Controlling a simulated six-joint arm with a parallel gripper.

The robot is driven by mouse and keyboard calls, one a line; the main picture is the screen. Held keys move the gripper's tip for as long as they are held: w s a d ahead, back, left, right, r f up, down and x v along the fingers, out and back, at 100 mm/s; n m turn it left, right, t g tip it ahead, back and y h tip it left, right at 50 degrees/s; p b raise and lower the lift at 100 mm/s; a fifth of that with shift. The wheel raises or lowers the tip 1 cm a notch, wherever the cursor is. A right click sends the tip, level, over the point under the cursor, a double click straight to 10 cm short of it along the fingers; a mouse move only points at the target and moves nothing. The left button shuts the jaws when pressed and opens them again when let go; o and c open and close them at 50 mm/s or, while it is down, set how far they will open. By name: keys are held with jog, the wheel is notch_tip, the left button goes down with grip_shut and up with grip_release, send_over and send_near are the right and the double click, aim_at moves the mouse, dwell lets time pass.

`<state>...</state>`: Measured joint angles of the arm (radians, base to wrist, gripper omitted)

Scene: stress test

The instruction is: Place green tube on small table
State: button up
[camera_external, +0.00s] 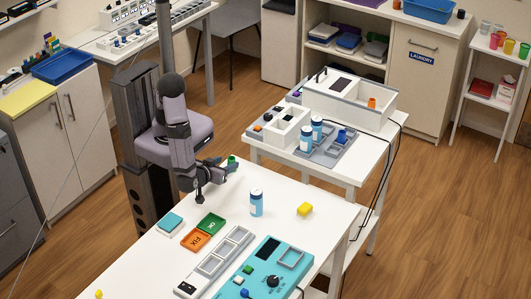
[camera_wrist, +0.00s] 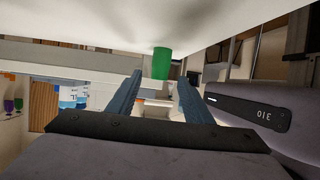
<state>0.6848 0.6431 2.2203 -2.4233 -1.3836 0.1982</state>
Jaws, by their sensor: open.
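The green tube (camera_external: 232,159) stands at the far edge of the front white table, just past my gripper (camera_external: 221,165). In the wrist view, which looks upside down, the green tube (camera_wrist: 161,62) shows at the tips of my gripper's two dark fingers (camera_wrist: 160,78). The fingers are apart, with space on both sides of the tube; I cannot tell how far between them it reaches. The smallest table in view is a narrow white stand (camera_external: 484,54) at the far right, holding several coloured cups.
Green and orange trays (camera_external: 196,240) and a teal device (camera_external: 262,268) are nearer. A middle table (camera_external: 352,158) holds bottles and a white box. Floor lies between it and the stand.

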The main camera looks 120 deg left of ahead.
aim_at(229, 162)
jog(key=shift+x, duration=2.75)
jog(key=shift+d+f, duration=0.1)
jog(key=shift+f, duration=0.1)
grip_shut()
jog(key=shift+r+p, duration=0.1)
jog(key=shift+p, duration=0.2)
notch_tip(229, 162, up, 10)
jog(key=p, duration=0.1)
